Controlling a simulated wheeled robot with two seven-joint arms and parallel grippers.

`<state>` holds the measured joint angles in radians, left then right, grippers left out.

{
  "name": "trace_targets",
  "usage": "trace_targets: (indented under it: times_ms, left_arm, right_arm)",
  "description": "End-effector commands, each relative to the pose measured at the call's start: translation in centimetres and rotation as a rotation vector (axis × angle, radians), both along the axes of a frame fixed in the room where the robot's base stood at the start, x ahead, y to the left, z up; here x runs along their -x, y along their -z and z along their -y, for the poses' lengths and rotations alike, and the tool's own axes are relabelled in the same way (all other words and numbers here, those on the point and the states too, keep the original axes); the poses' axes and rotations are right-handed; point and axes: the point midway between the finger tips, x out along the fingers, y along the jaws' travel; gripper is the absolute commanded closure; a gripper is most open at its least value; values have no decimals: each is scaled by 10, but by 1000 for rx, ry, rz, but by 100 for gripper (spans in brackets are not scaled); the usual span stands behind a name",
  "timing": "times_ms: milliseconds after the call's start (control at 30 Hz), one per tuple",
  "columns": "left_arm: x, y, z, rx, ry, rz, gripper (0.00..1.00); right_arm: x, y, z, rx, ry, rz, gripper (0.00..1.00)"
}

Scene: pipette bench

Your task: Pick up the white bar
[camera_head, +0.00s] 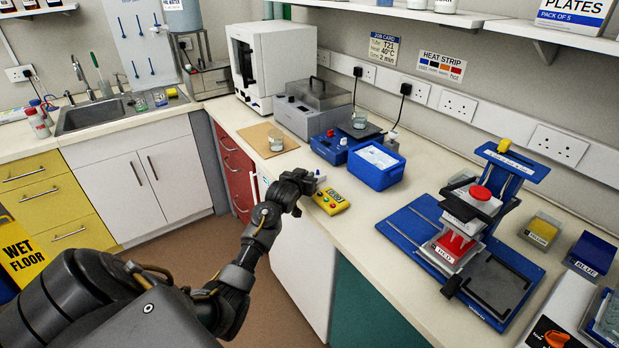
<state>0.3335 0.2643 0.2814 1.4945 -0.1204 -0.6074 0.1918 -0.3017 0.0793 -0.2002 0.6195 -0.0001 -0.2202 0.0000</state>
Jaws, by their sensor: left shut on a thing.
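My left gripper (316,182) reaches in over the front edge of the worktop, just left of the yellow timer-like box. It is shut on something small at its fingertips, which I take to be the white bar. The bar is too small and too covered by the fingers to make out clearly. I cannot tell whether it touches the worktop. My right gripper is not in view.
A yellow device (331,201) lies right beside the gripper. A blue-based press (463,225) stands to the right.

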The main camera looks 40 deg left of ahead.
Motion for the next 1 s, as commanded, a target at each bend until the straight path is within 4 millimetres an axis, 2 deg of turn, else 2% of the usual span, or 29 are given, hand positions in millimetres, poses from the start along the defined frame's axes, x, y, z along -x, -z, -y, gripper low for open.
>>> trace_targets:
  times_ms: [467, 667, 900, 1000]
  left_arm:
    - [0, -6, 0, -1, 0, 2, 100]
    - [1, -34, -2, -3, -1, 4, 100]
    - [46, -91, -16, -5, -1, 6, 100]
    - [70, -103, -24, -6, -2, 0, 100]
  right_arm:
    - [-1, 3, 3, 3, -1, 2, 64]
    - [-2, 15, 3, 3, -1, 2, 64]
    - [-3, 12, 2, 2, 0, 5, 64]
    - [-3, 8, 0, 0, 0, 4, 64]
